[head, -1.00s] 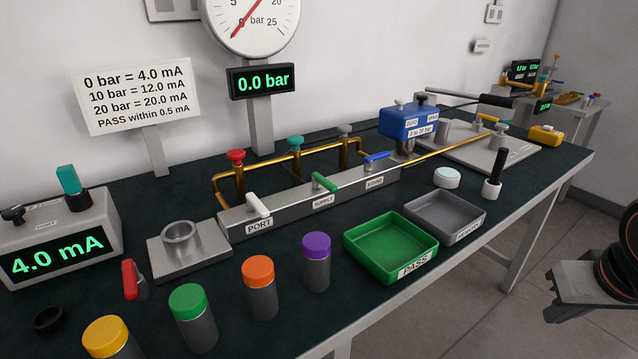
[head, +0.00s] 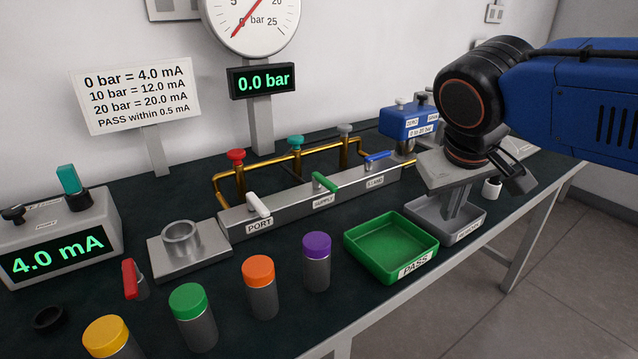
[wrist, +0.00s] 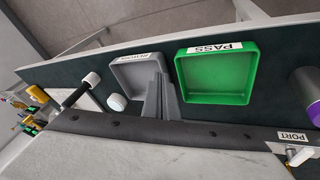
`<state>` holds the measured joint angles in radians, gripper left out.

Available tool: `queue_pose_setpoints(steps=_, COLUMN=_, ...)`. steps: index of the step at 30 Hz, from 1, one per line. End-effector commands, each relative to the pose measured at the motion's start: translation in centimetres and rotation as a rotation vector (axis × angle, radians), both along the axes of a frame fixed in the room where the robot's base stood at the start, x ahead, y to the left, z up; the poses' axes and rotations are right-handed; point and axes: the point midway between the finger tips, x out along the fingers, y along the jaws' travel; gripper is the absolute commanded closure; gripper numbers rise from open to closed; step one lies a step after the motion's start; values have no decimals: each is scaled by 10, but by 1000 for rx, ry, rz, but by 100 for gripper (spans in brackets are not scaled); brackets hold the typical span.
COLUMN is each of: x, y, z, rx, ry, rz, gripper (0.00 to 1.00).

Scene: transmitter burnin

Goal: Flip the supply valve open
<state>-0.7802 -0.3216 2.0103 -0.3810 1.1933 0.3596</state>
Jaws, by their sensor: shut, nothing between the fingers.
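The supply valve is a green lever (head: 325,182) on the long grey manifold block, above a SUPPLY label. It lies slanted across the block, much like the white PORT lever (head: 258,205). The blue lever (head: 378,156) at the block's far end lies roughly along it. My gripper (head: 453,222) is shut and empty, pointing down over the grey tray, to the right of the green lever and apart from it. In the wrist view its shut fingers (wrist: 164,98) show in front of the grey tray; the green lever is not visible there.
The green PASS tray (head: 391,245) and grey tray (head: 478,221) stand in front of the block. Several capped cylinders, including a purple one (head: 316,262), line the front. Brass pipes (head: 267,160) with knobs rise behind the levers. The gauge display (head: 262,81) reads 0.0 bar.

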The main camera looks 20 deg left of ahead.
Motion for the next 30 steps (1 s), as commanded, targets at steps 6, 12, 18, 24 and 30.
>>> queue_pose_setpoints(steps=6, x=1, y=63, z=18, rx=-32, ry=-33, rz=70, gripper=100)
queue_pose_setpoints(steps=12, x=-6, y=122, z=33, rx=-55, ry=-70, rz=127, gripper=100)
queue_pose_setpoints(steps=18, x=-23, y=182, z=46, rx=-71, ry=-113, rz=182, gripper=100)
queue_pose_setpoints(steps=24, x=-46, y=236, z=57, rx=-79, ry=-156, rz=230, gripper=100)
queue_pose_setpoints(steps=30, x=-62, y=267, z=64, rx=-81, ry=-184, rz=256, gripper=100)
